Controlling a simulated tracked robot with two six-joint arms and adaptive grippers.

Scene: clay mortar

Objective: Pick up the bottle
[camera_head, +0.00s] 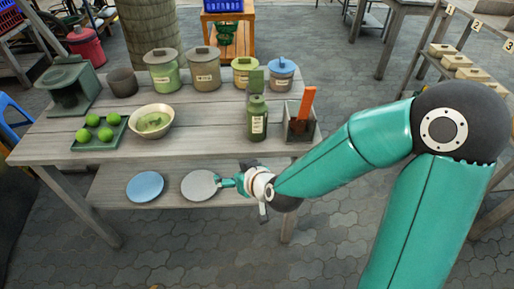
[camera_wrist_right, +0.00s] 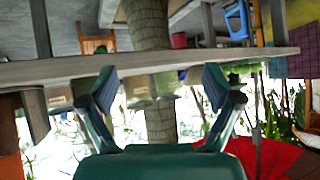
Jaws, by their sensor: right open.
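The bottle (camera_head: 257,117) is dark green with a pale label and a green cap. It stands upright on the right part of the wooden table, left of a grey box. My right gripper (camera_head: 229,182) is at the table's front, below and left of the bottle in the picture and apart from it. It overlaps the edge of a grey plate in the head view. In the right wrist view the two fingers of this gripper (camera_wrist_right: 159,85) are spread with nothing between them. I cannot make out the bottle in that view. My left gripper is not in view.
The wooden table (camera_head: 200,152) has a lower shelf with a blue plate (camera_head: 145,186) and a grey plate (camera_head: 199,185). Lidded jars (camera_head: 205,75) stand behind. The box (camera_head: 299,128) holds orange items. A bowl (camera_head: 151,118) and a green tray (camera_head: 80,143) stand left.

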